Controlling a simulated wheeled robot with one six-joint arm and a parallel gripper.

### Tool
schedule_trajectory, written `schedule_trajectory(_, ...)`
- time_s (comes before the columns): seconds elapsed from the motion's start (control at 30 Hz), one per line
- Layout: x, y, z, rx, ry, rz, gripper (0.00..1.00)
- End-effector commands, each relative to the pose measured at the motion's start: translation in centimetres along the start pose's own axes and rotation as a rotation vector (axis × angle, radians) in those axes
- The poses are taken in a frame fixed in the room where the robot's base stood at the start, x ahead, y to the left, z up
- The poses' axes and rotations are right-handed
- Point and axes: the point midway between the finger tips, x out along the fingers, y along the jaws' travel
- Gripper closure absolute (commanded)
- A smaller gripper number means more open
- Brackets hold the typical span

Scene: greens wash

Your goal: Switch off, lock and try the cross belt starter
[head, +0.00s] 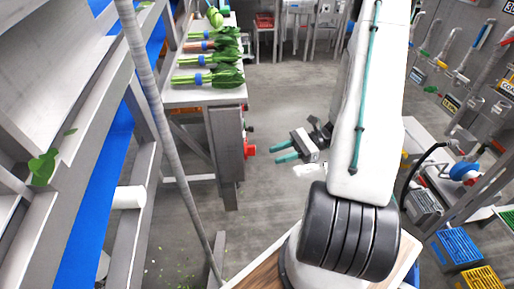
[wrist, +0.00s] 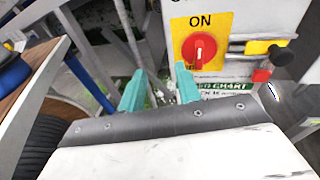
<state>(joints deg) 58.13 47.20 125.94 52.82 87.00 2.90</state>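The starter's red rotary switch (wrist: 199,50) sits on a yellow plate on a pale box in the wrist view. "ON" shows above the knob, and the white mark on the knob points up toward it. To its right are a yellow bar (wrist: 258,46), a black knob (wrist: 284,57) and a small red piece (wrist: 261,75). In the head view a red knob (head: 250,150) shows on the side of the grey cabinet. My gripper (head: 280,153) has teal fingers, spread apart and empty, to the right of that knob. The fingers (wrist: 160,92) show below the switch in the wrist view, apart from it.
A blue belt conveyor (head: 100,190) and a slanted grey pole (head: 165,130) are on the left. Pipes and a rack with blue (head: 458,246) and yellow crates are on the right. The middle floor is clear.

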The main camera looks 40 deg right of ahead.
Motion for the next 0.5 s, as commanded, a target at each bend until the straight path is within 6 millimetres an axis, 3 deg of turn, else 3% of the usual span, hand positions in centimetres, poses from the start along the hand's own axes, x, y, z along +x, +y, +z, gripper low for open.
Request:
schedule_trajectory(0.1, -1.0, -1.9, -1.7, 0.049, -0.071, -0.133, 0.67)
schedule_trajectory(0.27, -1.3, -4.0, -1.6, 0.060, -0.116, -0.221, 0.67)
schedule_trajectory(0.5, 2.0, -4.8, -1.1, 0.060, -0.121, -0.221, 0.67)
